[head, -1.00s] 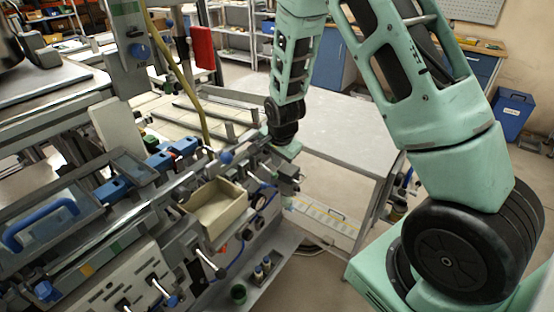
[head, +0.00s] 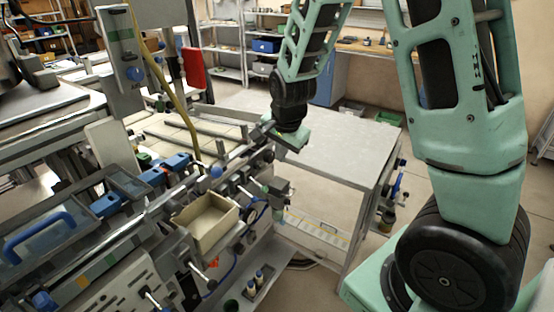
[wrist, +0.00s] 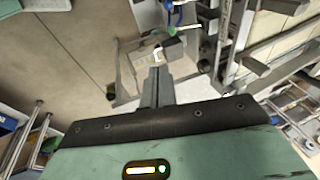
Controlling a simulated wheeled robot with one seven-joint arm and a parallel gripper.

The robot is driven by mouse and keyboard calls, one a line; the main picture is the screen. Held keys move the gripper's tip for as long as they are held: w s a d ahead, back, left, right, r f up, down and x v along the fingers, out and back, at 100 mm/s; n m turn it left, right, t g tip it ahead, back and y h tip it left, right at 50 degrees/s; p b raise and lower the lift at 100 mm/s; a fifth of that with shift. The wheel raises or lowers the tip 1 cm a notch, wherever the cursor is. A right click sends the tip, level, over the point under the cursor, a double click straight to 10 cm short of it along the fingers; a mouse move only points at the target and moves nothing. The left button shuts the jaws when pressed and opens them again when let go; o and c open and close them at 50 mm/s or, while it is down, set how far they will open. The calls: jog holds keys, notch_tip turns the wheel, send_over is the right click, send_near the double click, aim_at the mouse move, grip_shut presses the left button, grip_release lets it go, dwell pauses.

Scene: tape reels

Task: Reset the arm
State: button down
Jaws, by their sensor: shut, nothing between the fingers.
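My mint-green arm reaches in from the upper right of the head view. Its wrist is over the gap between the machine and the grey-white table (head: 340,150). My gripper (wrist: 157,72) shows in the wrist view as two narrow grey fingers side by side, shut with nothing held. In the head view the fingers are hard to make out against the machine's metal parts. An open beige bin (head: 207,222) sits on the machine's front edge, below and left of my wrist. It is empty as far as I can see.
The machine (head: 100,235), with a blue handle, knobs and rails, fills the left side. A yellow hose (head: 165,75) hangs above it. A red panel (head: 193,68) is behind. Shelves and a blue cabinet (head: 328,80) stand at the back. Floor shows between the table and my base.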

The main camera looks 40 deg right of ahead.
jog(key=shift+s+r, duration=0.15)
jog(key=shift+r, duration=0.05)
dwell(0.5)
jog(key=s+a+r+n+g+y, duration=0.1)
jog(key=s+a+r+n, duration=0.1)
jog(key=s+a+n, duration=0.5)
jog(key=s+a+r+n+g+y, duration=0.1)
jog(key=s+a+r+n, duration=0.2)
jog(key=a, duration=0.8)
jog(key=s+a+n, duration=0.3)
jog(key=s+n, duration=0.3)
jog(key=s, duration=0.1)
jog(key=s+a+n+g, duration=0.1)
jog(key=s+a+n, duration=0.2)
jog(key=s+n, duration=0.3)
jog(key=shift+s+r, duration=0.25)
jog(key=shift+s, duration=0.75)
